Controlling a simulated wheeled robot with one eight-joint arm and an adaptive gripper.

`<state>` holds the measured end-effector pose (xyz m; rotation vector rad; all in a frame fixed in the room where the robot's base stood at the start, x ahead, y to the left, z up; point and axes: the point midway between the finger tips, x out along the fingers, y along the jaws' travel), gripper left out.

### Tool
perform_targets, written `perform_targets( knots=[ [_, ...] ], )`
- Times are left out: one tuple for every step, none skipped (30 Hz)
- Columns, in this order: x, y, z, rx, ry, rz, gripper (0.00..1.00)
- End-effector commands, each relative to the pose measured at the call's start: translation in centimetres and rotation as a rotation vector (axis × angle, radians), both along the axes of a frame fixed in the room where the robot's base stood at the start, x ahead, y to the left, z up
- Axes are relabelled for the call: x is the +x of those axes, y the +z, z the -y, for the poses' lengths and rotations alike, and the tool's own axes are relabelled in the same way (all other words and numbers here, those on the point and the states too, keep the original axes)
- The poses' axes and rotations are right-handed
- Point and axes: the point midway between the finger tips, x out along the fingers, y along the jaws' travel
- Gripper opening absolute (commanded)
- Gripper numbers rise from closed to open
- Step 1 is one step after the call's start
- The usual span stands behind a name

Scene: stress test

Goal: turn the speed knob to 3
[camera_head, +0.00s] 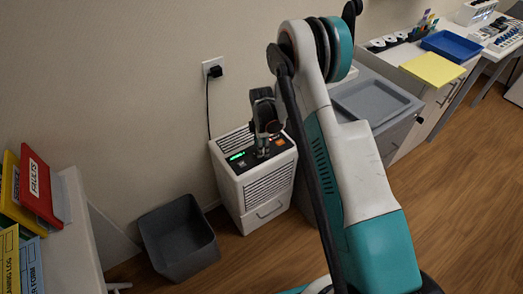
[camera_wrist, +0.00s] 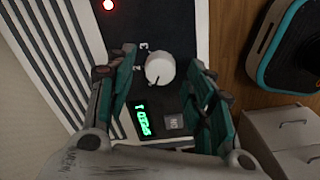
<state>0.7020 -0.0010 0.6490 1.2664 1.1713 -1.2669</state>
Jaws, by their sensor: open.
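The white speed knob (camera_wrist: 160,68) sits on the dark control panel (camera_wrist: 178,28) of a white box-shaped appliance (camera_head: 262,186). In the wrist view the knob is between the two fingers of my open gripper (camera_wrist: 165,60), with a gap on each side. Small marks, seemingly 2 and 3, show left of the knob. A dark pointer line is on the knob's lower-left side. A green lit display (camera_wrist: 144,119) appears to read SPEED 1, turned over. In the head view my gripper (camera_head: 262,152) points down at the panel and hides the knob.
A grey square button (camera_wrist: 173,121) and a red light (camera_wrist: 108,5) are on the panel. A grey bin (camera_head: 178,238) stands left of the appliance, a grey cabinet with a tray (camera_head: 372,102) right of it. A black cord runs to a wall socket (camera_head: 213,70).

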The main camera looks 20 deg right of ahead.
Motion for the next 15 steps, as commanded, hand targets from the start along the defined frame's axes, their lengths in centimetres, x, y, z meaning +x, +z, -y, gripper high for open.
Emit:
perform_targets(
  knots=[
    [0.01,-0.53,0.00,0.000,0.000,0.000,0.49],
    [0.00,-0.68,0.00,0.000,0.000,0.000,0.49],
    [0.00,-0.83,0.00,0.000,0.000,0.000,0.49],
    [0.00,-0.91,0.00,0.000,0.000,0.000,0.49],
    [0.00,-0.97,0.00,0.000,0.000,0.000,0.49],
    [0.00,-1.01,0.00,0.000,0.000,0.000,0.49],
    [-0.01,-1.02,0.00,0.000,0.000,0.000,0.49],
    [-0.01,-1.02,0.00,0.000,0.000,0.000,0.49],
    [-0.01,-1.01,0.00,0.000,0.000,0.000,0.49],
    [-0.01,-1.00,0.00,0.000,0.000,0.000,0.49],
    [-0.01,-0.99,0.00,0.000,0.000,0.000,0.49],
    [-0.01,-0.99,0.00,0.000,0.000,0.000,0.49],
    [-0.01,-0.99,0.00,0.000,0.000,0.000,0.49],
    [-0.01,-0.99,0.00,0.000,0.000,0.000,0.42],
    [-0.01,-0.99,0.00,0.000,0.000,0.000,0.33]
  ],
)
